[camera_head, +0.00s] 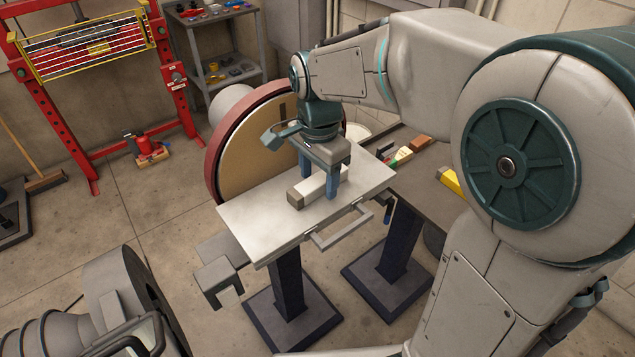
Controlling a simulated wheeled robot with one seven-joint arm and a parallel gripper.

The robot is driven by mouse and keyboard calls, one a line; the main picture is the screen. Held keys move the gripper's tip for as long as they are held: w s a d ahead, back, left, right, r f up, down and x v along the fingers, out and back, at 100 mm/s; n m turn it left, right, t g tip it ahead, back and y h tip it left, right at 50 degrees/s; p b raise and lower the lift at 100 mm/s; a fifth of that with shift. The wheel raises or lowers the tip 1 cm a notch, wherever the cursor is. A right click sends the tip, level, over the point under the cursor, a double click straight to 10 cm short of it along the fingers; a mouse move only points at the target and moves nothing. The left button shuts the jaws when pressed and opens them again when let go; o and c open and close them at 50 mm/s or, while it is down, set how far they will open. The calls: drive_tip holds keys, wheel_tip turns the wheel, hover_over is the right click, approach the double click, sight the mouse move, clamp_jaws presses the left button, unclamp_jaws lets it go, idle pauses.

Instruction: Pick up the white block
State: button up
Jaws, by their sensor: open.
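The white block (311,189) lies on the pale flat table of the disc sander (262,222). It is long, with a brown near end. My gripper (319,184) points down over the block, its two blue fingers apart with the block between them. The left finger partly hides behind the block, and the right finger is on its near right side. The jaws are open. I cannot tell whether either finger touches the block.
The large sander disc (262,140) stands just behind the table. A bench (432,178) at the right holds several small items, including a yellow one (451,183). A red press frame (90,128) and grey shelf (213,48) stand at the back.

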clamp_jaws()
drive_tip(key=shift+r, duration=0.1)
